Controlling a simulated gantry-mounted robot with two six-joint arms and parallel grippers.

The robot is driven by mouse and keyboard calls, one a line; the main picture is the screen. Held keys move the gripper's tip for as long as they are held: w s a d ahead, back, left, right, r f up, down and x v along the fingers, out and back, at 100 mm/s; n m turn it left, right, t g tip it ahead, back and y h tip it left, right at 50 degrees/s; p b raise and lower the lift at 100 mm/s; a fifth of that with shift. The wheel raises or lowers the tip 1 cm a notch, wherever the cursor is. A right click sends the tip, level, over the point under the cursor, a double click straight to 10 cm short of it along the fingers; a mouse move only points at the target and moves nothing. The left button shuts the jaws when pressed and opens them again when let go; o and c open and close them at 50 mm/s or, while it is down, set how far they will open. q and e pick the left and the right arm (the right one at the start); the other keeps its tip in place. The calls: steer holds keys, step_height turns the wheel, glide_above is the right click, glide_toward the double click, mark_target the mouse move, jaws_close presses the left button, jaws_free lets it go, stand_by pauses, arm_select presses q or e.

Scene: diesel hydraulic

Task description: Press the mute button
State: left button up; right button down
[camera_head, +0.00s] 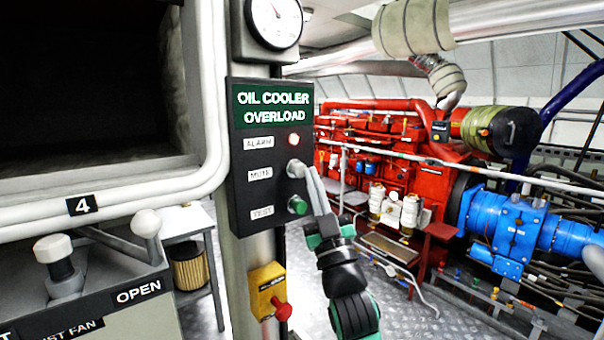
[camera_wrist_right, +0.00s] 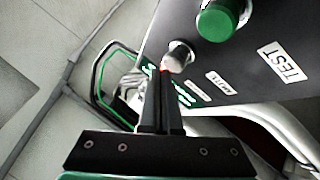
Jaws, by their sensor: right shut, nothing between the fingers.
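The dark control panel (camera_head: 240,190), headed OIL COOLER OVERLOAD, has a pale mute button (camera_head: 295,168) beside its MUTE label. The red alarm lamp (camera_head: 294,139) above it looks lit. The green test button (camera_head: 298,205) is below it. My right gripper (camera_head: 307,171) is shut and empty, its fingertips right at the mute button. In the right wrist view, the fingertips (camera_wrist_right: 165,73) overlap the lower edge of the mute button (camera_wrist_right: 180,50), and I cannot tell whether they press it. The green test button (camera_wrist_right: 218,20) is close by. My left gripper is not in view.
A round gauge (camera_head: 273,20) is above the panel, and a yellow box with a red knob (camera_head: 270,292) is below. White pipes (camera_head: 213,110) run left of the panel. A red engine (camera_head: 395,150) stands behind on the right.

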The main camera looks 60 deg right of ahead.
steer(key=shift+w+d+b, duration=0.25)
steer(key=shift+w+b, duration=0.15)
steer(key=shift+w, duration=0.15)
stand_by(0.7)
stand_by(0.3)
steer(key=shift+s+a+p, duration=0.35)
steer(key=shift+s+p, duration=0.25)
steer(key=shift+s, duration=0.25)
steer(key=s, duration=0.1)
steer(key=s+a+p, duration=0.1)
steer(key=s, duration=0.1)
steer(key=s+a+p, duration=0.1)
steer(key=shift+s, duration=0.3)
steer(key=shift+a+r+p, duration=0.1)
steer(key=shift+p, duration=0.2)
stand_by(0.3)
